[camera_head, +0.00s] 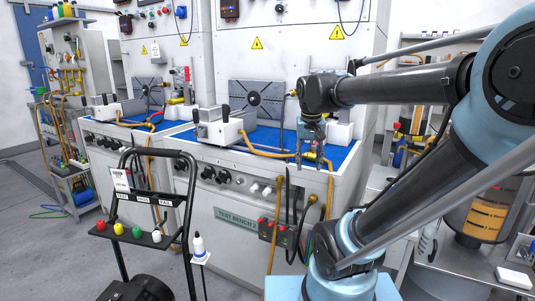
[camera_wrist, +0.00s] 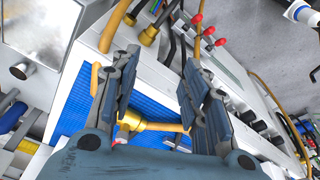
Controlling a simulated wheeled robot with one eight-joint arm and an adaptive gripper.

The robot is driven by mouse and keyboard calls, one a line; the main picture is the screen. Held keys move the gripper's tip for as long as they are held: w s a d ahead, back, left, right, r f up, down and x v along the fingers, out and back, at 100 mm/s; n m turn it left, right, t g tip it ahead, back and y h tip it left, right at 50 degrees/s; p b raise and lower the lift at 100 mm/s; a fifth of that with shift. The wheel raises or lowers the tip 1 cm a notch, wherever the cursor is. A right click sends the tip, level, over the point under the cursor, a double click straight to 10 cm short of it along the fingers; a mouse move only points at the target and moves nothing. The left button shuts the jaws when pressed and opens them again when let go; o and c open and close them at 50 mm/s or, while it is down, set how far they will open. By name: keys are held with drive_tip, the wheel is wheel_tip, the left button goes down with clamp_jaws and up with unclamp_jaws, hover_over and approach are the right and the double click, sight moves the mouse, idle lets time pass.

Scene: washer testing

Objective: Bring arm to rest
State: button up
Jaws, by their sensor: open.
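My arm reaches in from the right in the head view, with its elbow raised at the upper right. My gripper (camera_head: 312,152) points down over the right part of the blue mat (camera_head: 262,138) on the test bench. In the wrist view my gripper (camera_wrist: 158,82) has its two dark fingers spread wide apart with nothing held between them. A brass fitting on a yellow hose (camera_wrist: 132,119) lies beyond the fingers over the blue mat; I cannot tell its exact distance from them.
Test bench 2 (camera_head: 235,216) carries a grey plate with a dark disc (camera_head: 254,98) and a white block vise (camera_head: 217,130). A black cart frame (camera_head: 187,215) with coloured knobs stands in front. A tank with orange liquid (camera_head: 484,217) stands at the right. Grey floor is open at the left.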

drive_tip(key=s+d+f, duration=0.2)
drive_tip(key=s+f, duration=0.4)
drive_tip(key=f, duration=0.1)
drive_tip(key=s+d+f+n, duration=0.1)
drive_tip(key=s+d+f, duration=0.2)
drive_tip(key=s+f, duration=0.3)
wheel_tip(320, 180, down, 2)
drive_tip(key=shift+s+f, duration=0.15)
drive_tip(key=shift+w+f, duration=0.2)
drive_tip(key=shift+w, duration=0.25)
